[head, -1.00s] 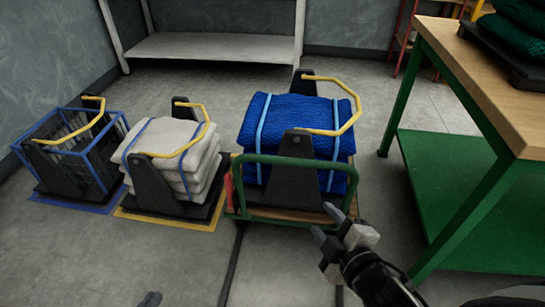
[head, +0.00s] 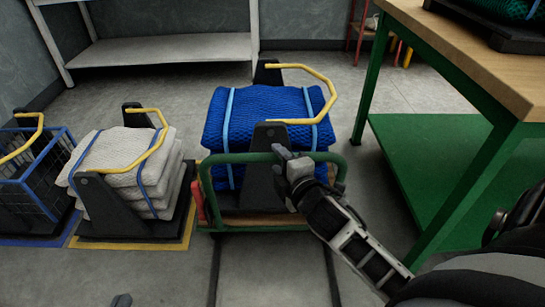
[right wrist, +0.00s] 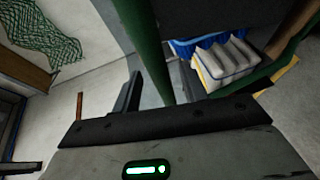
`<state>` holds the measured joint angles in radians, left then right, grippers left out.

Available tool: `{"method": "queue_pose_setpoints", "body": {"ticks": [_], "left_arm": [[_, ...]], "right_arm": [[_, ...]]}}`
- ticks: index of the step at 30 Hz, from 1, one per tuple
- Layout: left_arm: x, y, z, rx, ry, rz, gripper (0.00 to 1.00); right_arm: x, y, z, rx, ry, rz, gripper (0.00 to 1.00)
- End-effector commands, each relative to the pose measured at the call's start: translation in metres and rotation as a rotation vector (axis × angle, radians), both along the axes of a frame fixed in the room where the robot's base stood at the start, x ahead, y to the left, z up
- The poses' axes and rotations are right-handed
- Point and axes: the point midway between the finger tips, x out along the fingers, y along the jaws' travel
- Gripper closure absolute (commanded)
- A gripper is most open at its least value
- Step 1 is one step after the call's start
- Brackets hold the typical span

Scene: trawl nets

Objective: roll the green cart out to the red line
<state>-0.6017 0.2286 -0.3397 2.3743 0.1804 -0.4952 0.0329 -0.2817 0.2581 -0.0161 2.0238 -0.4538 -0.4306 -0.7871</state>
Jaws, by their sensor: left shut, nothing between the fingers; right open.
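The green cart (head: 262,158) stands in the middle of the head view, its green push bar facing me. It carries a black cradle with a blue net bundle (head: 222,118) and a yellow handle (head: 318,78). My right gripper (head: 284,155) is open at the push bar; its fingers look to be at or around the bar. The green bar (right wrist: 146,55) also shows close up in the right wrist view; whether the fingers touch it I cannot tell. My left gripper (head: 122,300) shows only as a tip at the bottom edge, shut and away from the cart. I see no red line.
A red lever (head: 197,204) is at the cart's left. A white net bundle (head: 118,152) and a blue wire basket (head: 30,172) stand on the left. A green-legged workbench (head: 425,55) is on the right. Dark tracks (head: 214,270) run across clear floor before the cart.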

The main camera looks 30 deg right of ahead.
Motion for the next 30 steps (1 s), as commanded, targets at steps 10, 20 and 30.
{"method": "queue_pose_setpoints", "body": {"ticks": [10,20,30], "left_arm": [[0.000,-0.003,0.001,-0.050,-0.011,-0.002,1.00],[0.002,-0.004,0.006,-0.054,-0.022,-0.002,1.00],[0.004,-0.004,0.009,-0.053,-0.032,-0.001,1.00]], "right_arm": [[0.038,-0.006,-0.008,0.000,0.001,0.000,0.57],[0.039,-0.006,-0.008,0.001,0.002,0.000,0.65],[0.041,-0.003,-0.007,0.002,0.002,-0.001,1.00]]}}
